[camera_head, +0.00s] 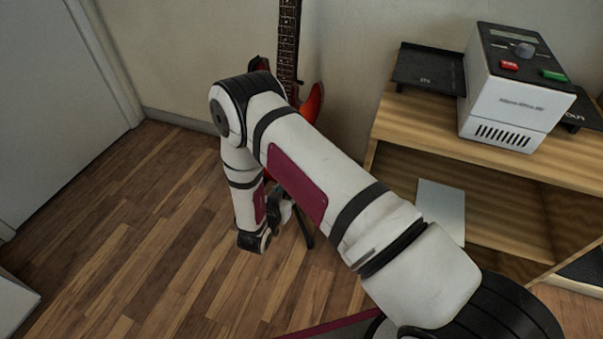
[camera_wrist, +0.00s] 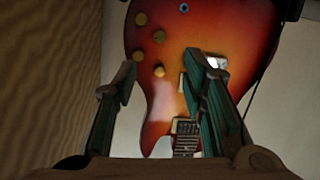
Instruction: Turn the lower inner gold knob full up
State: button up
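The red sunburst electric guitar (camera_wrist: 212,32) appears neck-down in the wrist view. Several gold knobs are grouped on its left part in that view. The inner pair, nearer the strings, has one knob (camera_wrist: 159,36) towards the body end and one (camera_wrist: 159,71) nearer the neck; the outer pair has knobs (camera_wrist: 140,19) and (camera_wrist: 138,55). My gripper (camera_wrist: 160,66) is open and empty, its fingers on either side of the inner knobs in the picture. No contact with a knob shows. In the head view my arm hides most of the guitar (camera_head: 312,103).
In the head view, a wooden shelf unit (camera_head: 405,120) stands to the right, bearing a white box device (camera_head: 515,95) and a black tray (camera_head: 428,68). A wall is behind the guitar. The wooden floor (camera_head: 130,240) is clear at left.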

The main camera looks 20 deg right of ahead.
jog(key=b+x, duration=0.5)
jog(key=x, duration=0.8)
jog(key=shift+w+d, duration=0.25)
jog(key=shift+f, duration=0.15)
grip_shut()
